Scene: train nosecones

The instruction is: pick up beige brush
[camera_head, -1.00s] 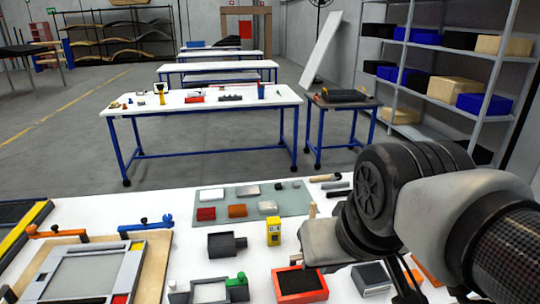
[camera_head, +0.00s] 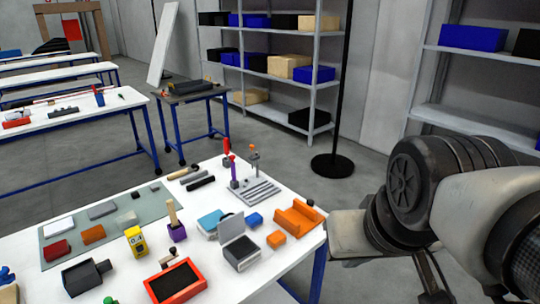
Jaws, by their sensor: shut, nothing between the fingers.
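A beige upright handle (camera_head: 172,212), which looks like the beige brush, stands in a small purple block (camera_head: 177,232) on the white table. Its lower end is hidden in or behind the block. A beige stick (camera_head: 183,173) also lies near the table's far edge; I cannot tell whether it has bristles. My gripper (camera_head: 430,284) hangs at the bottom right, partly cut off by the picture's edge. It appears shut and empty, to the right of the table and well apart from both beige things.
A red-rimmed black tray (camera_head: 203,288), a yellow device (camera_head: 135,242), an open grey box (camera_head: 238,253) and an orange block (camera_head: 298,218) crowd around the purple block. A grey rack with upright tools (camera_head: 256,191) stands behind.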

